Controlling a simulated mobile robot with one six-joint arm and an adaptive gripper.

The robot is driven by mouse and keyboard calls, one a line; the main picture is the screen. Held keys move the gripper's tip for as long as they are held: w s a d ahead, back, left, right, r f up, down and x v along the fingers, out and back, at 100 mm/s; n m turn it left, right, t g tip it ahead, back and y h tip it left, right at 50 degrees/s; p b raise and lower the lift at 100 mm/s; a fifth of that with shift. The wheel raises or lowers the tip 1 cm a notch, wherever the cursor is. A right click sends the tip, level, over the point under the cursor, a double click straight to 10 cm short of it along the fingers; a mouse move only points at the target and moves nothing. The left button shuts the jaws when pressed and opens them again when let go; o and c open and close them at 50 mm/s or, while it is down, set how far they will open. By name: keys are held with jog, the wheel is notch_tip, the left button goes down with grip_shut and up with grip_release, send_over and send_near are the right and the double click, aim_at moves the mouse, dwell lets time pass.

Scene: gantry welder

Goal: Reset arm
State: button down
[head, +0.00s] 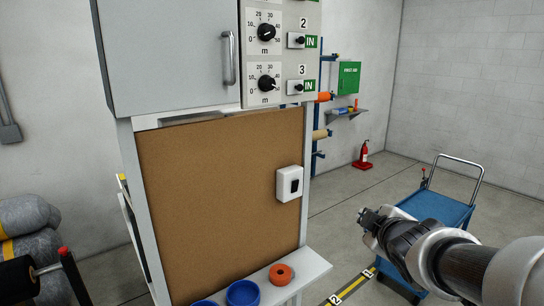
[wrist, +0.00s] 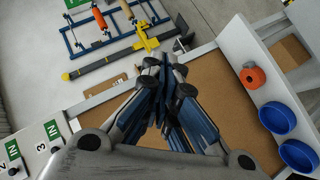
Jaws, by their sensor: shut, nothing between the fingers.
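My gripper (head: 368,217) is at the lower right of the head view, at the end of my arm, in the air to the right of the cabinet with the brown board. In the wrist view my gripper (wrist: 160,68) has its fingers together, shut and empty, in front of the brown board (wrist: 225,110). No object is held. In the head view the gripper is apart from the cabinet and appears in front of the blue cart.
A white shelf (head: 314,269) holds an orange ring (head: 281,274) and blue bowls (head: 243,293). Dials and switches (head: 265,83) are above the brown board (head: 220,200). A blue cart (head: 437,208), fire extinguisher (head: 363,156) and green first-aid box (head: 348,78) are at right.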

jog(key=s+a+f+m+g, duration=0.2)
jog(key=s+m, duration=0.1)
jog(key=s, duration=0.7)
jog(key=s+a+f+m+g+y, duration=0.1)
jog(key=s+a+f+m+g, duration=0.2)
jog(key=s, duration=0.7)
jog(key=s+a+f+m+g, duration=0.3)
jog(key=s+m, duration=0.2)
jog(key=s, duration=0.5)
jog(key=shift+s+a+f, duration=0.2)
jog(key=shift+s+a, duration=0.05)
jog(key=shift+a, duration=0.15)
